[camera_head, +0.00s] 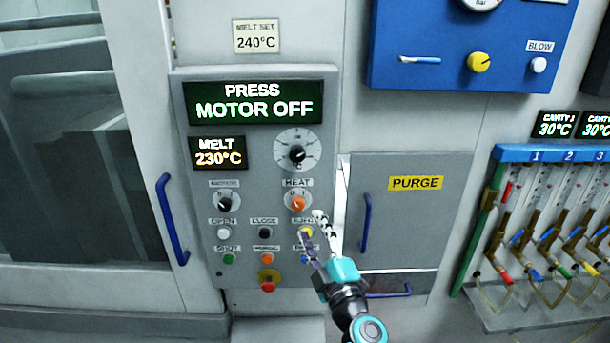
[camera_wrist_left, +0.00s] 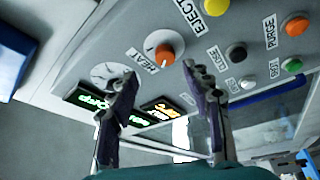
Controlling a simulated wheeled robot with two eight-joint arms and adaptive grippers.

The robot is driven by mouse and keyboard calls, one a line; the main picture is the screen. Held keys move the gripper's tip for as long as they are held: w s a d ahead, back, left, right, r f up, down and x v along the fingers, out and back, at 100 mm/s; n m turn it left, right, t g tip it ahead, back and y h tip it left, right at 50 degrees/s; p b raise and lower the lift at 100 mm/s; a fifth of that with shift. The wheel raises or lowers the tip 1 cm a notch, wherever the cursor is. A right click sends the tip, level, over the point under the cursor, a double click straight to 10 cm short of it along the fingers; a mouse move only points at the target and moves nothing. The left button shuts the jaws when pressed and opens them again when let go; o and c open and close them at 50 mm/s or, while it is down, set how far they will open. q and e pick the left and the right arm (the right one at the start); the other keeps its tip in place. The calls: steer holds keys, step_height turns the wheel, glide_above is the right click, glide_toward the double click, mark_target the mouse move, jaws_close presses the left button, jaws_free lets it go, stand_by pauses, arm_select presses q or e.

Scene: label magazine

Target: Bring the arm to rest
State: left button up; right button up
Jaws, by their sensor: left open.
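My left gripper (camera_head: 312,225) is in front of the lower right part of the grey control panel (camera_head: 190,160), with its two fingers pointing up at it. In the left wrist view its fingers (camera_wrist_left: 160,75) stand apart with nothing between them. The orange HEAT knob (camera_head: 297,203) is just above the fingertips in the head view, and it also shows beyond them in the left wrist view (camera_wrist_left: 165,54). The fingers partly cover the yellow EJECT button (camera_head: 306,231) and the blue button below it. I cannot tell the exact gap to the panel. My right gripper is not in view.
The panel display (camera_head: 254,102) reads PRESS MOTOR OFF, and the melt display (camera_head: 218,152) reads 230°C. A blue door handle (camera_head: 172,220) stands out at left. The PURGE cover (camera_head: 415,215) with its blue handle (camera_head: 366,222) is at right. Hoses and valves (camera_head: 550,230) fill the far right.

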arm_select(q)
step_height(320, 180, up, 5)
steer(key=a+m+t+h, duration=0.1)
steer(key=a+m+h, duration=0.1)
steer(key=m+h, duration=0.95)
steer(key=s+a+f+m+g+y, duration=0.2)
steer(key=s+a+f+g, duration=0.4)
steer(key=s+a+f, duration=0.3)
steer(key=s+a+f+m+g+y+b, duration=0.1)
steer(key=s+a+f+m+g+y, duration=0.2)
steer(key=s+a+f+g, duration=0.4)
steer(key=s+a+f, duration=0.3)
steer(key=s+f, duration=0.2)
steer(key=f, duration=0.4)
steer(key=shift+f+b, duration=0.3)
steer(key=shift+f, duration=0.1)
steer(key=shift+a, duration=0.1)
